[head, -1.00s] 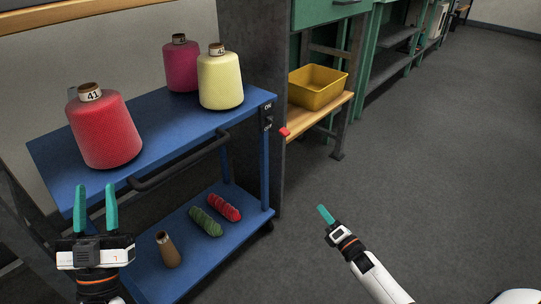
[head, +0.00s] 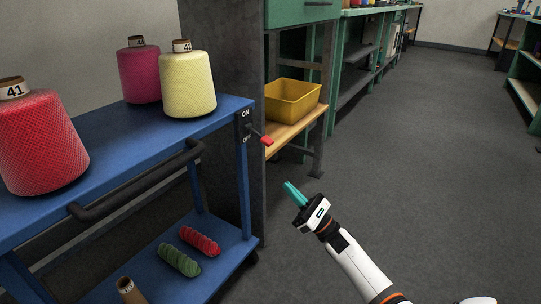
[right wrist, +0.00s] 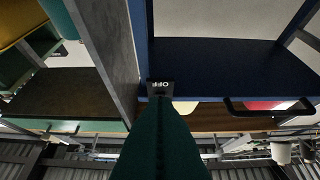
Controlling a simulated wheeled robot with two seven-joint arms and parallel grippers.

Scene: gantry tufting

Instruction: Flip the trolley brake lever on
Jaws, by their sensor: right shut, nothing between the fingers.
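The blue trolley (head: 110,125) stands at the left in the head view. On its near right corner post is a dark plate (head: 244,126) marked ON above and OFF below. The brake lever (head: 266,141) has a red tip, sticks out to the right of the plate and tilts slightly downward. My right gripper (head: 289,187) is shut and empty, below and to the right of the lever, apart from it. In the right wrist view the shut teal fingers (right wrist: 160,125) point toward the OFF label (right wrist: 161,87), which appears upside down; the lever is not discernible there. My left gripper is out of view.
Red (head: 40,145), magenta (head: 139,75) and yellow (head: 188,85) yarn cones stand on the trolley top. A black handle (head: 140,182) runs along its front. A yellow bin (head: 293,99) sits on a wooden shelf behind the lever. The grey floor (head: 430,170) at right is clear.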

